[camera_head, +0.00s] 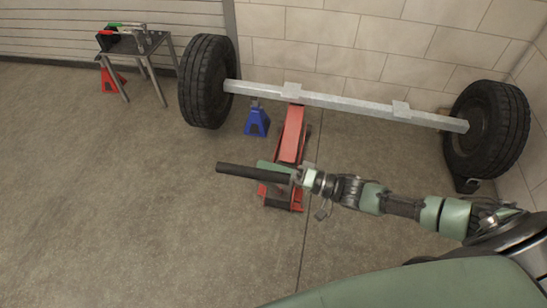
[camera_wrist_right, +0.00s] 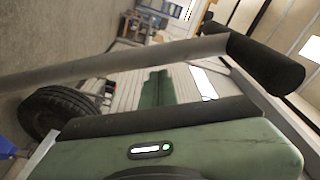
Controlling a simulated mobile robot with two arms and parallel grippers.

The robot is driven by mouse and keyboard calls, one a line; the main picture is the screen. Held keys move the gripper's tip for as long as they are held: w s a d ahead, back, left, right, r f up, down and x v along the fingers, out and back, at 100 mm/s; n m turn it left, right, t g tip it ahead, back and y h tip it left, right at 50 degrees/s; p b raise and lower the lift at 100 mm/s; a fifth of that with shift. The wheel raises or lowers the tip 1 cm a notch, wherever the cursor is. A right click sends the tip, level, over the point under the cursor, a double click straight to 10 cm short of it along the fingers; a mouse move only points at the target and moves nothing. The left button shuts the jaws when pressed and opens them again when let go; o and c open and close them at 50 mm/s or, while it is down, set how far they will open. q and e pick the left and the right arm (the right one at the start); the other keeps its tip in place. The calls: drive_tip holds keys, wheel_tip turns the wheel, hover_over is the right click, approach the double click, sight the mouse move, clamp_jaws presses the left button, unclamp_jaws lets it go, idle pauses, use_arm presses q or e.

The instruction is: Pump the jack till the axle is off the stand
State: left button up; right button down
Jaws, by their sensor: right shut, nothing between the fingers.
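The red floor jack (camera_head: 291,135) stands under the middle of the grey axle (camera_head: 345,102), which has a black wheel at each end. The blue stand (camera_head: 257,122) is under the axle left of the jack; whether they touch is too small to tell. The jack's handle has a dark grip (camera_head: 240,171) pointing left. In the right wrist view, a grey rod with a black grip (camera_wrist_right: 268,65) crosses the upper part. My right gripper (camera_head: 270,165) is shut and empty beside the handle, partly hidden by it. My left gripper is out of view.
A metal table (camera_head: 145,43) with tools stands at the back left, a red stand (camera_head: 112,80) near its legs. The left wheel (camera_head: 205,82) and right wheel (camera_head: 488,130) stand near the block wall. A dark chock (camera_head: 466,185) sits by the right wheel. The left floor is clear.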

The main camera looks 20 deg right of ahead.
drive_tip(key=shift+s+a+f, duration=0.15)
drive_tip(key=shift+s, duration=0.05)
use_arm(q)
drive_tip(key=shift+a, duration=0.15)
